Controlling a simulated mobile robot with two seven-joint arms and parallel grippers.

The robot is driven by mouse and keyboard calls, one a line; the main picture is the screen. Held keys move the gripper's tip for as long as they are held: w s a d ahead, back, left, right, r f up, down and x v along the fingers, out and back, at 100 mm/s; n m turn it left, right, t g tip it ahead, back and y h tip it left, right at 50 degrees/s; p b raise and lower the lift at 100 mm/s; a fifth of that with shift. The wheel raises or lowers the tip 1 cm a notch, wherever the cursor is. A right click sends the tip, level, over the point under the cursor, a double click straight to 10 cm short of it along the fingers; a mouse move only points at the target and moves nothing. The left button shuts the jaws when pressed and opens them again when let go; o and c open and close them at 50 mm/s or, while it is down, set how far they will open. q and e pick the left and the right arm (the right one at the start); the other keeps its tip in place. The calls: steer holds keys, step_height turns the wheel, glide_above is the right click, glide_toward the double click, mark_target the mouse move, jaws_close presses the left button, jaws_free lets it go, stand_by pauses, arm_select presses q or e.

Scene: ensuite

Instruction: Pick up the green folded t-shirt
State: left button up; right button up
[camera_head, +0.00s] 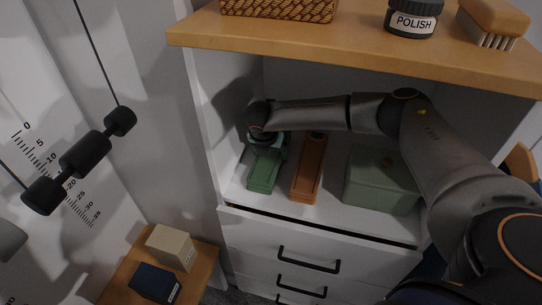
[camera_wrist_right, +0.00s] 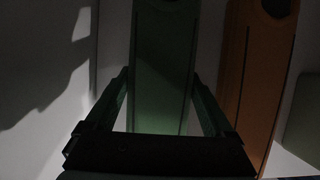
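The green folded t-shirt (camera_head: 263,172) appears as a narrow green block lying on the open shelf of the white cabinet, at the left. In the right wrist view the green block (camera_wrist_right: 163,65) runs up the middle of the picture. My right gripper (camera_head: 266,148) reaches into the shelf from the right and is over the block's far part, hiding it. In the right wrist view the right gripper (camera_wrist_right: 160,80) has its fingers apart, one on each side of the block. I cannot tell whether the right finger touches it. My left gripper is not in view.
An orange block (camera_head: 307,168) lies just right of the green one. A grey-green box (camera_head: 381,182) stands further right. The wooden top (camera_head: 350,45) overhangs the shelf, and a side wall (camera_head: 212,120) closes it at left. Drawers (camera_head: 300,250) are below.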

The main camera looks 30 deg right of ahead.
steer(key=c, duration=0.9)
steer(key=shift+r, duration=0.2)
